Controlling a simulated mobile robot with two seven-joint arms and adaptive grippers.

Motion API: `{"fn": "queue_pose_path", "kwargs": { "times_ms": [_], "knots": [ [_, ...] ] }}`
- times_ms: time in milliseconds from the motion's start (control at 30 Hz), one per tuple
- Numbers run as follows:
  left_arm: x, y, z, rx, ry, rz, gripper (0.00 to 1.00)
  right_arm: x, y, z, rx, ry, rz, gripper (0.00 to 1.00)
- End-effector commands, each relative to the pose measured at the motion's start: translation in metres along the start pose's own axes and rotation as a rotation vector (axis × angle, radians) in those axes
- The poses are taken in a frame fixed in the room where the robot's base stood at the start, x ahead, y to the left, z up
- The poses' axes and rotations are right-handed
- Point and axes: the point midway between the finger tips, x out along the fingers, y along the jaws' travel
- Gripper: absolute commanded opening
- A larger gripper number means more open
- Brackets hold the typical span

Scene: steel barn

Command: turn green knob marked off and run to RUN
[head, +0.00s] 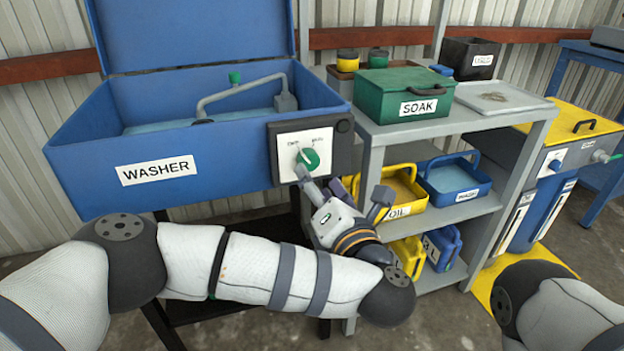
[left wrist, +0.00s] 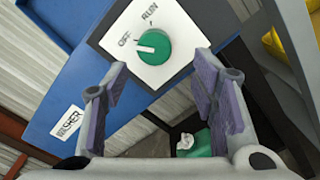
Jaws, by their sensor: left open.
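The green knob (head: 309,159) sits on a white plate (head: 292,170) on the dark control box at the front right of the blue washer (head: 90,145). Its white pointer points up-left toward the OFF mark; RUN is at the plate's upper right. In the left wrist view the knob (left wrist: 154,50) is ahead, with its pointer toward OFF. My left gripper (head: 343,186) is open and empty, just below and right of the knob. In the left wrist view its fingers (left wrist: 160,84) are spread wide, with the knob beyond their tips and no contact visible. My right gripper is out of view.
A grey shelf (head: 450,120) stands close to the right of the washer, with a green SOAK box (head: 405,92) on top and yellow and blue bins (head: 455,181) below. A yellow-topped machine (head: 570,120) is further right. Open space lies before the control box.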

Motion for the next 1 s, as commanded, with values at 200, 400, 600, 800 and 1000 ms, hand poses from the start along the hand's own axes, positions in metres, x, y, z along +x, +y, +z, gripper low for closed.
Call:
{"fn": "queue_pose_path", "kwargs": {
  "times_ms": [200, 400, 600, 800, 1000],
  "knots": [
    [0.038, 0.007, 0.008, -0.006, -0.007, 0.008, 0.53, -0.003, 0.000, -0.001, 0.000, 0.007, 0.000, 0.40],
    [0.045, 0.007, 0.008, -0.006, -0.008, 0.006, 0.53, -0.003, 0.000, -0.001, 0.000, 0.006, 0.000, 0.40],
    [0.045, 0.007, 0.008, -0.006, -0.008, 0.006, 0.41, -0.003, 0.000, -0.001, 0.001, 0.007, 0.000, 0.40],
    [0.045, 0.007, 0.008, -0.006, -0.008, 0.006, 0.04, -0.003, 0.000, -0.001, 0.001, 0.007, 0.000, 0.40],
    [0.045, 0.007, 0.008, 0.004, -0.008, 0.007, 0.05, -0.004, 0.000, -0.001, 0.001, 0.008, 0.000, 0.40]
  ]
}}
